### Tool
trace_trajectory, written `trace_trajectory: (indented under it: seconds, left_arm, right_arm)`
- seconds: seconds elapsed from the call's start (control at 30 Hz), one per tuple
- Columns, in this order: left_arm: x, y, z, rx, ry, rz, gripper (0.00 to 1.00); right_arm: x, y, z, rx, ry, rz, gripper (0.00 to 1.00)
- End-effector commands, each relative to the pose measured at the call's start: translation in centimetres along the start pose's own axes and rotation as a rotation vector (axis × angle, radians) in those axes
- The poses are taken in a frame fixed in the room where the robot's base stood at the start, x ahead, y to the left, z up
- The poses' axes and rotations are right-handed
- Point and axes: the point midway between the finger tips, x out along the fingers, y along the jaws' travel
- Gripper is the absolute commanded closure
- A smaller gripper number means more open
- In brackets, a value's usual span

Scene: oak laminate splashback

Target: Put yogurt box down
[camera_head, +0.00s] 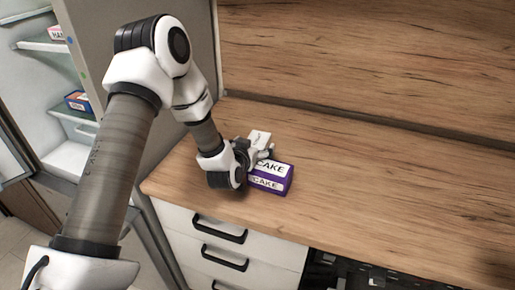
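My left gripper (264,154) is low over the wooden counter (390,185), near its left end. A small white piece with faint marks (260,138) shows at the far side of the gripper. It may be the yogurt box, but its label is too small to read. The gripper's fingers are small and partly hidden, so I cannot tell whether they are open or shut on it. A purple and white box marked CAKE (270,178) sits on the counter just in front of the gripper, partly covered by it. My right gripper is not in view.
An open fridge (62,100) with a few boxes on its shelves stands at the left. White drawers (245,262) with dark handles are below the counter. A wooden splashback (380,60) rises behind. The counter to the right is clear.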

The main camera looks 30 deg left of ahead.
Motion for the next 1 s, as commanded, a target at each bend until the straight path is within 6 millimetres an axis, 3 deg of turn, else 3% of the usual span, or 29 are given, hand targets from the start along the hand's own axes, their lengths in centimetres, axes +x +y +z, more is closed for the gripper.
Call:
trace_trajectory:
  seconds: [0.1, 0.3, 0.53, 0.57, 0.6, 0.87, 1.0]
  left_arm:
    - [1.3, 0.0, -0.1, 0.001, 0.001, 0.0, 0.02]
    - [1.5, 0.0, 0.1, 0.0, 0.0, 0.0, 0.02]
    - [1.5, 0.0, 0.0, -0.001, 0.001, 0.0, 0.83]
    - [1.5, 0.0, 0.0, -0.001, 0.001, 0.0, 0.83]
    - [1.5, 0.0, -0.1, -0.001, 0.003, 0.0, 0.91]
    - [1.4, 0.0, -0.2, -0.001, 0.002, 0.0, 0.91]
    - [1.1, 0.0, -1.4, -0.003, 0.005, -0.001, 0.91]
  right_arm:
    - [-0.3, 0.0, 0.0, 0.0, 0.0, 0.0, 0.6]
    - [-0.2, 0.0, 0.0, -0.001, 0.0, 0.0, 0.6]
    - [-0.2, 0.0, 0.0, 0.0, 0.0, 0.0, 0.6]
    - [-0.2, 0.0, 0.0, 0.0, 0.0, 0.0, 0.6]
    - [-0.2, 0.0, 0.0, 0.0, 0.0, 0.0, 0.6]
    - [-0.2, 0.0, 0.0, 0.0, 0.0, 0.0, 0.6]
    - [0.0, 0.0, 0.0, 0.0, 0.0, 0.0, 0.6]
